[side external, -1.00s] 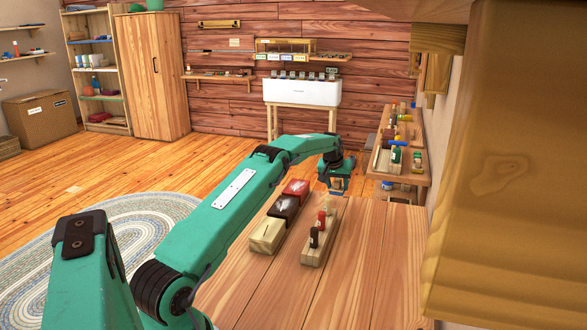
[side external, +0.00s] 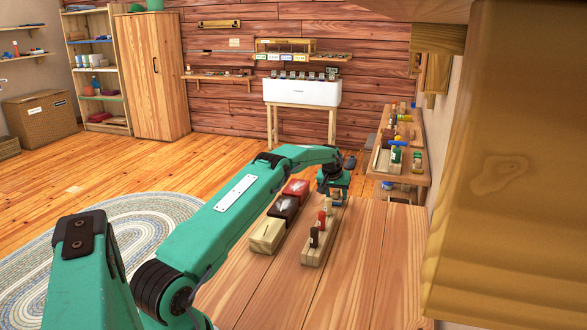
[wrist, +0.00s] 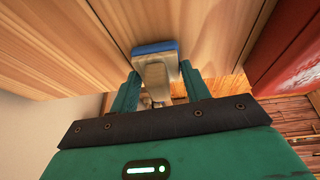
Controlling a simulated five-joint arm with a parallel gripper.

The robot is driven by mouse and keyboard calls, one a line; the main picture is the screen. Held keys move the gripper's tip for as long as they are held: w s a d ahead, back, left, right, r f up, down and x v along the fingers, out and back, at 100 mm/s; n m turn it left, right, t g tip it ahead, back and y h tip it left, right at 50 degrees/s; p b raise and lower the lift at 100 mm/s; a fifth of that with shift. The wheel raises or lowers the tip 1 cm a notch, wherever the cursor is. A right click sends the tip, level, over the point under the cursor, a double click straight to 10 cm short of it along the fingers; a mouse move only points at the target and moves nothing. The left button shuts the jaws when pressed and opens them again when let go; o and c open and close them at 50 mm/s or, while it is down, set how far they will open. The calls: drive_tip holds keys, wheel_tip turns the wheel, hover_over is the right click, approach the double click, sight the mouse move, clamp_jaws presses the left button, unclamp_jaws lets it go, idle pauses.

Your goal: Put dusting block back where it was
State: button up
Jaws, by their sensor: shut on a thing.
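My gripper (wrist: 158,74) is low over the far part of the wooden table, beyond the peg rack; it also shows in the side view (side external: 333,188). Its fingers are shut on a small pale block with a blue edge, which I take to be the dusting block (wrist: 155,66). The blue edge points away from the gripper, toward the table boards.
The wooden rack (side external: 312,257) with dark and red pegs stands just in front. A row of a red box (side external: 296,187), a dark red box (side external: 284,207) and a pale wooden box (side external: 267,235) lies left. The near right of the table (side external: 375,270) is clear.

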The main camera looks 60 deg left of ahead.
drive_tip(key=shift+f, duration=0.15)
drive_tip(key=o, duration=0.9)
drive_tip(key=v, duration=1.2)
idle(0.3)
